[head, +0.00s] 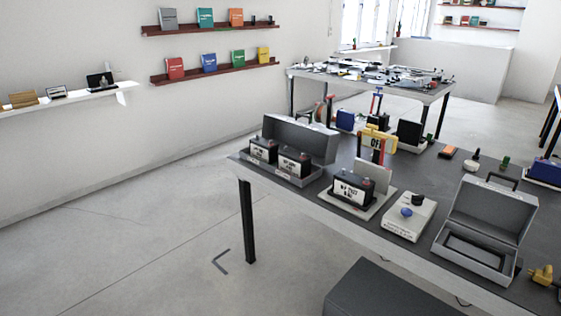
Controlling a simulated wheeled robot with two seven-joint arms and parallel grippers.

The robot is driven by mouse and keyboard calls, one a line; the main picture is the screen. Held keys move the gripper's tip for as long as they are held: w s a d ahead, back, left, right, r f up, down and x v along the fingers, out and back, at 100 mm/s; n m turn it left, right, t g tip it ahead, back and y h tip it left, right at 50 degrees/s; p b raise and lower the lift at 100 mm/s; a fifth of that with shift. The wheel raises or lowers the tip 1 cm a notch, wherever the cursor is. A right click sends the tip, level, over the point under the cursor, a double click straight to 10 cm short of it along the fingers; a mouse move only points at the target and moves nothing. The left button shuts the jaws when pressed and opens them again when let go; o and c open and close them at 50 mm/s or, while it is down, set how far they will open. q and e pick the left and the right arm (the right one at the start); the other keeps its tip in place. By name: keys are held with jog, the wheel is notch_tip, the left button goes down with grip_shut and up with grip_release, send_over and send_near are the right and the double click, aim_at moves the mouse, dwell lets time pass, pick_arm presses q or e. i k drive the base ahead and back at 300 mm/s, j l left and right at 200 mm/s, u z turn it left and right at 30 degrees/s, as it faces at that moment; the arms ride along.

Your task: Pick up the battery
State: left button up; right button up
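A black battery (352,188) with a white label stands on a pale tray (330,204) near the front edge of the dark table. Behind it is a yellow device with an "OFF" sign (375,141) and a grey upright plate. Two similar black batteries, a left one (263,150) and a right one (294,162), sit side by side in an open grey case (312,136) at the table's left end. The case's lid stands up behind them. Neither of my grippers is in view.
A white box with a blue knob (408,220) and an open, empty-looking grey case (486,227) stand to the right. A yellow plug (541,275) lies at the right edge. A dark boxy shape (385,292) is at the bottom. The floor at left is clear.

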aim_at(265, 150)
jog(key=z, duration=1.4)
jog(key=u, duration=1.45)
jog(key=i+j+z, duration=0.1)
jog(key=i, duration=0.3)
jog(key=i+j+z, duration=0.15)
jog(key=i, duration=0.25)
